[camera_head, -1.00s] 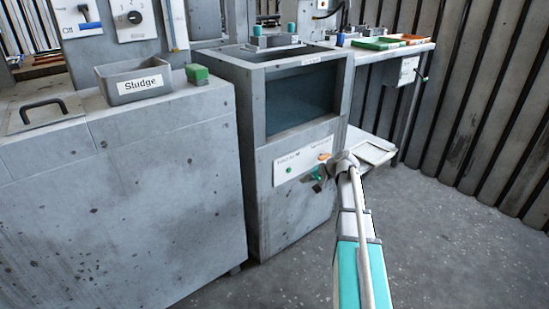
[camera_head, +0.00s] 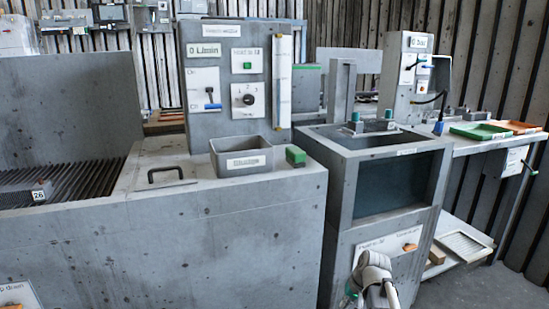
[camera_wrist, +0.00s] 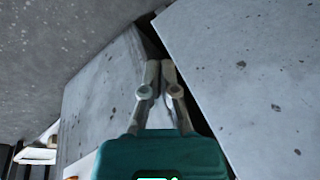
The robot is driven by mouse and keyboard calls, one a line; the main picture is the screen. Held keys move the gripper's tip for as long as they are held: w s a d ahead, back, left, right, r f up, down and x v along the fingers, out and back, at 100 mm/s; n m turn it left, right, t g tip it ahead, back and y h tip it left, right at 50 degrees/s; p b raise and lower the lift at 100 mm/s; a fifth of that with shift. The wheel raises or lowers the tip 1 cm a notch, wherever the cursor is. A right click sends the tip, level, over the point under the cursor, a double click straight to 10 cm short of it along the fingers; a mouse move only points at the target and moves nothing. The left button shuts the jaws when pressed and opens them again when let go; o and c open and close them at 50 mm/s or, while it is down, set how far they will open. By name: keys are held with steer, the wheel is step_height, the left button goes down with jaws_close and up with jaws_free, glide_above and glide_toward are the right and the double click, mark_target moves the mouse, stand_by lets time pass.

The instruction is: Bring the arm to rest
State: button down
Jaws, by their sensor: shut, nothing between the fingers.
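My gripper (camera_wrist: 161,66) shows in the wrist view with its two fingers together at the tips and nothing between them. It points toward the dark gap between two grey cabinet bodies, one at the left (camera_wrist: 105,95) and one at the right (camera_wrist: 250,70). I see no contact with either. In the head view, the pale end part of my arm shows at the bottom, in front of the lower panel of the windowed cabinet (camera_head: 335,250). The fingers cannot be made out clearly there.
A grey bin (camera_head: 240,160) and a green block (camera_head: 296,156) stand on the left cabinet. A side table holds a green tray (camera_head: 480,131) and an orange tray (camera_head: 518,127). A low white shelf (camera_head: 466,247) lies right of my arm. Open floor (camera_head: 470,290) shows at lower right.

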steer(key=s+a+r+n+g+h+p, duration=0.25)
steer(key=s+a+r+p, duration=0.2)
steer(key=s, duration=0.55)
step_height(320, 180, up, 36)
steer(key=p, duration=3.6)
steer(key=shift+w+r+t+h, duration=0.25)
steer(key=shift+t+h, duration=0.1)
steer(key=shift+t, duration=0.1)
